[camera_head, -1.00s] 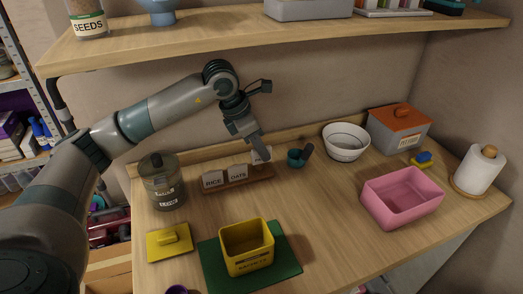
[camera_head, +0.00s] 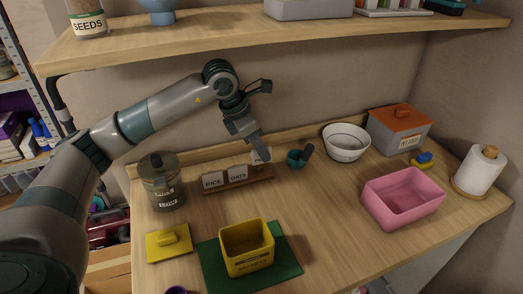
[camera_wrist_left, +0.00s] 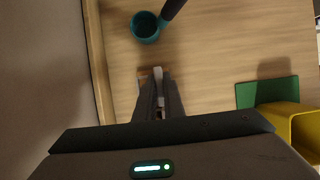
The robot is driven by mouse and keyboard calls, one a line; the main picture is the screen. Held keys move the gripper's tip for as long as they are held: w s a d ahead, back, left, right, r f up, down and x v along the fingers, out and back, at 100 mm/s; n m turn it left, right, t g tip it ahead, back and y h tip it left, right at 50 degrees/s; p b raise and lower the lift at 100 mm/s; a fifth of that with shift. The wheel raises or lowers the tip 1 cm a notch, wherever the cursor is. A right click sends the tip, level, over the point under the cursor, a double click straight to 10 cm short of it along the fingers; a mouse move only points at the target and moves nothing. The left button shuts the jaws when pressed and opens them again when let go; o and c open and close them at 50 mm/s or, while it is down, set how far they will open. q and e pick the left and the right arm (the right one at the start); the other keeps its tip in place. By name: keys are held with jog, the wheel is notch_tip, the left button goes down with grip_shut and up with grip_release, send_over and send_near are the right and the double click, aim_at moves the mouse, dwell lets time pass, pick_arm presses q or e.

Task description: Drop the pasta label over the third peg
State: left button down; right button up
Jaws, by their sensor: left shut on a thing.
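A wooden rail (camera_head: 236,186) stands near the back of the counter. The white RICE label (camera_head: 212,180) and OATS label (camera_head: 237,174) hang on it side by side. My left gripper (camera_head: 262,158) is at the right end of the rail, pointing down, and is shut on a small white label (camera_head: 257,157). The label's word cannot be read. In the left wrist view, the label's edge (camera_wrist_left: 158,73) shows between my left fingertips (camera_wrist_left: 158,84). The third peg is hidden; I cannot tell whether the label touches it. My right gripper is not in view.
A teal scoop cup (camera_head: 296,160) stands just right of the gripper, with a white bowl (camera_head: 346,142) beyond. A glass jar (camera_head: 163,187) stands left of the rail. A yellow tub (camera_head: 246,252) sits on a green mat in front. The upper shelf (camera_head: 230,38) overhangs the arm.

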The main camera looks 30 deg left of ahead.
pick_arm(q)
jog(key=shift+f+b, duration=1.1)
jog(key=shift+f, duration=0.15)
jog(key=shift+r, duration=0.15)
jog(key=shift+r+p, duration=0.35)
jog(key=shift+r, duration=0.35)
jog(key=shift+b, duration=0.6)
dwell(2.2)
jog(key=shift+f+b, duration=0.75)
jog(key=shift+f, duration=0.05)
jog(key=c, duration=2.3)
grip_release()
jog(key=o, duration=0.5)
jog(key=shift+o, duration=0.2)
jog(key=shift+s+r, duration=0.1)
